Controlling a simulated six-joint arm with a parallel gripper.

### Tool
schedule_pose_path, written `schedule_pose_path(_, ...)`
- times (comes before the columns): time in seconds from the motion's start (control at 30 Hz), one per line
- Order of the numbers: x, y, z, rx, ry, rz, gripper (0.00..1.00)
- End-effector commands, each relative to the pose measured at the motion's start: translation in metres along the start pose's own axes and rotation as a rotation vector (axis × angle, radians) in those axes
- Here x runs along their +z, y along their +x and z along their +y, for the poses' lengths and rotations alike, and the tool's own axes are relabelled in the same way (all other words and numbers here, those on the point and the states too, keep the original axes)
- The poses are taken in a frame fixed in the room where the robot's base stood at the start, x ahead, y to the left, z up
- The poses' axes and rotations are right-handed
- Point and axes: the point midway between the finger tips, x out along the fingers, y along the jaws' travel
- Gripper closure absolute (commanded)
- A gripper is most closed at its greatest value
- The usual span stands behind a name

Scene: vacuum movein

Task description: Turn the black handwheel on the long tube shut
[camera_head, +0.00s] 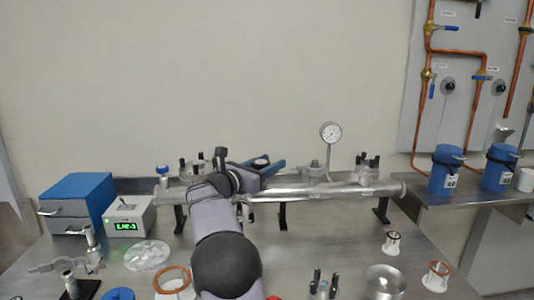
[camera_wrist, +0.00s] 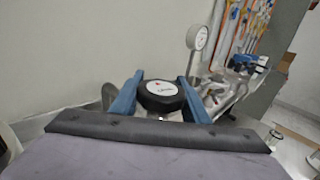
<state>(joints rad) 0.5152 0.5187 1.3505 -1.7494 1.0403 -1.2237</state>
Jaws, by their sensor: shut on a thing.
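The long silver tube (camera_head: 345,191) lies level on black supports across the bench. In the head view, the handwheel (camera_head: 260,161) shows only in part above the tube, between the blue fingers of my gripper (camera_head: 268,165). My arm hides part of the tube and the handwheel's stem.
A round dial gauge (camera_head: 330,133) stands on the tube to the right of the handwheel. A blue-knobbed valve (camera_head: 163,171) is at the left end. A readout box (camera_head: 131,216) and blue drawers (camera_head: 76,203) stand at left. Loose flanges and rings lie on the front bench.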

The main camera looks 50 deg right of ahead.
Motion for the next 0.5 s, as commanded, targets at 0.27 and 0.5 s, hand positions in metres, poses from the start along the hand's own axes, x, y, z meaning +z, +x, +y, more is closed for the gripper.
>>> schedule_pose_path(0.27,0.0021,-0.0005,-0.0017,-0.038,0.001,-0.005,0.81)
schedule_pose_path(0.5,0.0019,-0.0005,-0.0017,-0.037,0.001,-0.005,0.40)
